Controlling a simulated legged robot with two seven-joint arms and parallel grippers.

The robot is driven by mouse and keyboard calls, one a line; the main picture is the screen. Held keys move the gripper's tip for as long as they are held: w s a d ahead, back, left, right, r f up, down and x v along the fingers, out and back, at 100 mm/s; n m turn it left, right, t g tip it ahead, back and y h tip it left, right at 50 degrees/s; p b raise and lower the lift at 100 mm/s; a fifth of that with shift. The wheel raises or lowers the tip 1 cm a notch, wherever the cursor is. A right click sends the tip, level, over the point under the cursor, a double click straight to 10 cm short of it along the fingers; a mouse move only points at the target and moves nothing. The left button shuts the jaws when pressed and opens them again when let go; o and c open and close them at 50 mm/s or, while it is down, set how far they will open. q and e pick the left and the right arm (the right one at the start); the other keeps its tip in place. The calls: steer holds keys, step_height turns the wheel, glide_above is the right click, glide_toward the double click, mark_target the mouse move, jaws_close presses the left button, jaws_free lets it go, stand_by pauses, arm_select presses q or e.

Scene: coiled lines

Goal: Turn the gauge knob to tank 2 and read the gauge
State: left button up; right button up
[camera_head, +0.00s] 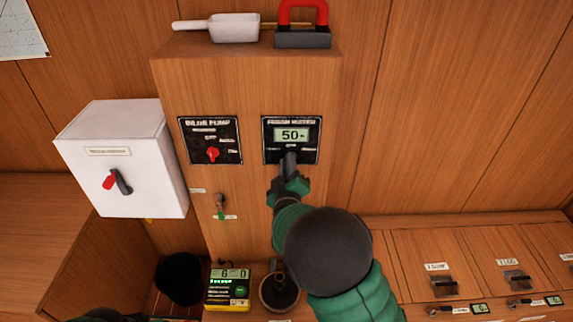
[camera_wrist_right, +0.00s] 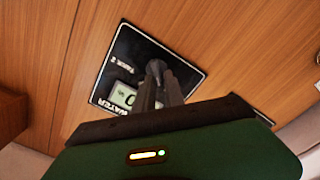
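The fresh water panel (camera_head: 270,147) is a black plate on the wooden cabinet front. Its gauge display (camera_head: 291,135) reads 50 with a small percent sign. My right gripper (camera_head: 289,160) is at the lower part of this panel and covers the knob in the head view. In the right wrist view my gripper's fingers (camera_wrist_right: 160,88) are close together around the dark gauge knob (camera_wrist_right: 156,68). A "Tank 2" label (camera_wrist_right: 120,62) shows beside it, and part of the display (camera_wrist_right: 123,96) shows behind the fingers. Exactly where the knob points is hard to tell.
The bilge pump panel (camera_head: 210,140) with a red knob is left of the gauge. A key switch (camera_head: 220,203) is below. A white switch box (camera_head: 125,160) juts out at left. A scoop (camera_head: 232,29) and a red-handled block (camera_head: 302,35) lie on top.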

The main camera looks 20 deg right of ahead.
steer(key=shift+s+d+f, duration=0.1)
steer(key=shift+d+f, duration=0.2)
steer(key=shift+d, duration=0.15)
jaws_close()
arm_select(q)
steer(key=shift+s+d+r, duration=0.1)
steer(key=shift+d, duration=0.3)
steer(key=shift+a, duration=0.2)
arm_select(e)
steer(key=shift+a, duration=0.2)
